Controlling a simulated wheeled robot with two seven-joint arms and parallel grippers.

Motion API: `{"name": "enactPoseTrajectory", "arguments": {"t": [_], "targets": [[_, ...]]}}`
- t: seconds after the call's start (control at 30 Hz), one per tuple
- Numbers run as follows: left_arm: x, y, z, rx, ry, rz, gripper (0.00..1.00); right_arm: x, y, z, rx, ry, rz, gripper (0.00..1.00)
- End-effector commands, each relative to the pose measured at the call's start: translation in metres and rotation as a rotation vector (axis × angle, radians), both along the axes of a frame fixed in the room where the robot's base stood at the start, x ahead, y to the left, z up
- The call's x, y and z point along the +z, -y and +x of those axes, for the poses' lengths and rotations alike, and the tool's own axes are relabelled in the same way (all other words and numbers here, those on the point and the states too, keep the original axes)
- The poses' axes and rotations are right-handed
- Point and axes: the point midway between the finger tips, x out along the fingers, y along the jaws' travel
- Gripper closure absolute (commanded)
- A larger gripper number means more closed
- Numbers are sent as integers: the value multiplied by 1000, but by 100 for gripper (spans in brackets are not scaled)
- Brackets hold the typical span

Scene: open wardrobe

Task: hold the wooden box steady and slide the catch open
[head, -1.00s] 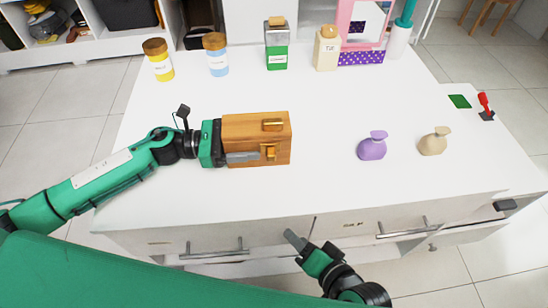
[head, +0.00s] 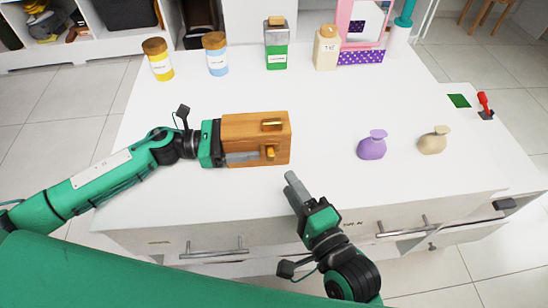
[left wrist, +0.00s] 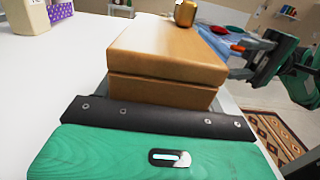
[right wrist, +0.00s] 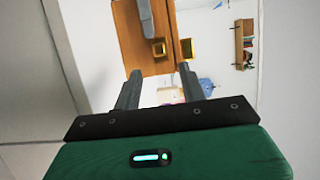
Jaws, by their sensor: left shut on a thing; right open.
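The box also fills the middle of the left wrist view (left wrist: 168,60). My right gripper (head: 293,186) is open and empty near the table's front edge, below and in front of the box, apart from it. In the right wrist view the box (right wrist: 140,40) and its catch (right wrist: 159,49) show beyond the open fingers (right wrist: 165,92).
Several jars and containers, such as the blue-labelled jar (head: 216,55), line the back. The table (head: 330,115) is clear between the box and the purple bottle. Drawer handles (head: 215,252) stick out below.

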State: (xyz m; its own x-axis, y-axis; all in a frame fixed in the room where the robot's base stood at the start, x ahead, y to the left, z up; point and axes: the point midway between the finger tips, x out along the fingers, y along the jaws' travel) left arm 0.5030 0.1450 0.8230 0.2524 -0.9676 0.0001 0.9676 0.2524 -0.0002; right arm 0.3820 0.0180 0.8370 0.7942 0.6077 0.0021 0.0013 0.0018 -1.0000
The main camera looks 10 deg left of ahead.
Motion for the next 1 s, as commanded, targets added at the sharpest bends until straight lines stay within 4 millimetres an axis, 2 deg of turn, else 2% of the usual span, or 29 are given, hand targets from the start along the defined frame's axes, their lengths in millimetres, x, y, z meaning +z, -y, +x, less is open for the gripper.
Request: {"name": "enactPoseTrajectory", "arguments": {"t": [0.2,0.4,0.6,0.9,1.0], "targets": [[-3,0,0,2,-3,3,48,1,-25,33,0,3,1,58],[-2,-1,1,3,-2,3,48,0,-43,55,1,1,-2,58],[-2,-1,1,3,-2,3,48,0,-51,66,0,0,-2,58],[-2,-1,1,4,-2,3,48,0,-52,67,0,0,-2,58],[-2,-1,1,4,-2,3,48,0,-52,67,0,0,-2,78]]}}
